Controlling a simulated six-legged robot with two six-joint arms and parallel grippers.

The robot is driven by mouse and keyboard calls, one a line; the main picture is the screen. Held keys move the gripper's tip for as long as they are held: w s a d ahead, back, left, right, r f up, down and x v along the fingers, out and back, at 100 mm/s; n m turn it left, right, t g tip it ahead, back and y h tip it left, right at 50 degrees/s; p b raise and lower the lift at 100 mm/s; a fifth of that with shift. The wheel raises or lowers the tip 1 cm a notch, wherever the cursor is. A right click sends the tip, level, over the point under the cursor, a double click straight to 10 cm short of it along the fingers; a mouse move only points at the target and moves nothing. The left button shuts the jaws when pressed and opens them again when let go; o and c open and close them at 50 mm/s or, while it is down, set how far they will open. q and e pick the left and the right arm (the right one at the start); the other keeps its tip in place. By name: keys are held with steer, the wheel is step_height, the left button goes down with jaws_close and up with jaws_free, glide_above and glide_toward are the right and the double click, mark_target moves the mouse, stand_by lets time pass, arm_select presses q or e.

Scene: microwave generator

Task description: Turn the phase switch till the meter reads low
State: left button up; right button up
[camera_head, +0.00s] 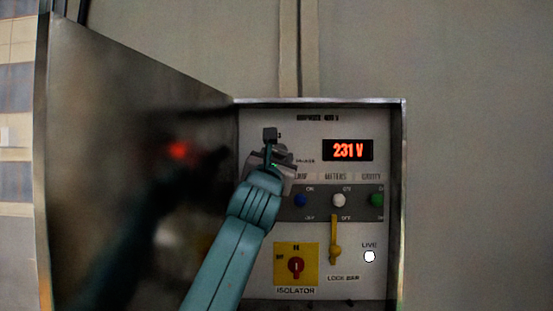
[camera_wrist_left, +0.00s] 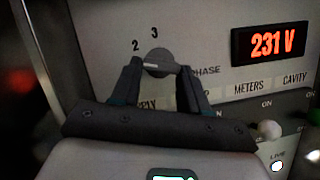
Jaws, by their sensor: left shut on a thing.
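The phase switch (camera_wrist_left: 158,57) is a round dark grey knob with a light pointer line, beside the printed numbers 2 and 3. In the left wrist view the line lies nearly level, its light end toward the left finger. My left gripper (camera_wrist_left: 159,68) is shut on the knob, one finger on each side. In the head view my left gripper (camera_head: 272,149) covers most of the switch, at the panel's upper left. The meter (camera_head: 347,150) reads 231 V in red digits; it also shows in the left wrist view (camera_wrist_left: 269,43). My right gripper is out of view.
The open metal door (camera_head: 120,130) stands close on the left, reflecting my arm. Below the switch are blue (camera_head: 300,200), white (camera_head: 339,200) and green (camera_head: 377,200) toggles, a red isolator knob (camera_head: 296,267), a yellow lock bar (camera_head: 335,240) and a lit white lamp (camera_head: 369,256).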

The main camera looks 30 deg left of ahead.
arm_select(q)
steer(key=shift+r+m, duration=0.15)
steer(key=shift+m, duration=0.25)
steer(key=shift+s, duration=0.1)
steer(key=o, duration=0.9)
steer(key=shift+o, duration=0.8)
steer(key=b+v, duration=1.4)
steer(key=v, duration=0.2)
steer(key=shift+b, duration=0.4)
